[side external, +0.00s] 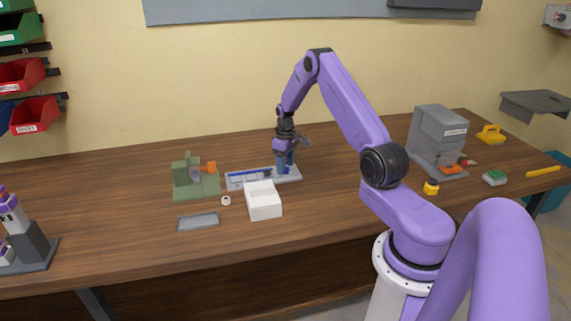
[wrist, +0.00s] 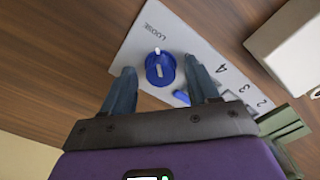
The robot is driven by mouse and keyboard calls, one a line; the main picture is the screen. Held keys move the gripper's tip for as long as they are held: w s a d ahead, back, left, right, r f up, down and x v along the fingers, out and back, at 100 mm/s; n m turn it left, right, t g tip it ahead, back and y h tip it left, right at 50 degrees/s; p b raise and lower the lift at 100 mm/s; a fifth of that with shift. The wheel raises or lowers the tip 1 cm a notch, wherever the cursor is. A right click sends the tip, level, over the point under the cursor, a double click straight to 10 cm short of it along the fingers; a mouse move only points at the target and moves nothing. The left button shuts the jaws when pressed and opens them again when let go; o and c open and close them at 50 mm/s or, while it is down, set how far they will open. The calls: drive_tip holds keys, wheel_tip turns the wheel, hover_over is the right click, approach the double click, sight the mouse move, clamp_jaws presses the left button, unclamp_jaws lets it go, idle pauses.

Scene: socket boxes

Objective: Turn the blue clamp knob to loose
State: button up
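The blue clamp knob (wrist: 160,69) is round with a white pointer mark. It sits on a light grey plate (wrist: 190,40) marked "LOOSE" and with several numbers. In the wrist view the knob lies between and just beyond the fingertips of my gripper (wrist: 161,75), which are apart, with a visible gap on each side. In the side external view my gripper (side external: 285,168) points down over the right end of the plate (side external: 235,182), and the knob is hidden behind it. A blue bar (side external: 250,173) lies along the plate.
A white box (side external: 263,203) stands close in front of the plate. A green fixture (side external: 196,180) with an orange part is to its left. A grey tray (side external: 198,222) and a small white ring (side external: 226,201) lie nearby. The table right of the plate is clear up to a grey machine (side external: 440,135).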

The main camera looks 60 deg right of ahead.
wheel_tip(320, 180, up, 18)
drive_tip(key=shift+f, duration=0.25)
idle(0.6)
drive_tip(key=s+a+r+n, duration=0.2)
drive_tip(key=s+a+n, duration=0.1)
drive_tip(key=a, duration=1.1)
drive_tip(key=s+a+r+n, duration=0.2)
drive_tip(key=a, duration=1.2)
drive_tip(key=s+a+n, duration=0.4)
drive_tip(key=s+a, duration=0.5)
drive_tip(key=s, duration=0.4)
drive_tip(key=s+f+n, duration=0.1)
drive_tip(key=s+n, duration=0.2)
drive_tip(key=s, duration=1.1)
drive_tip(key=shift+f, duration=0.15)
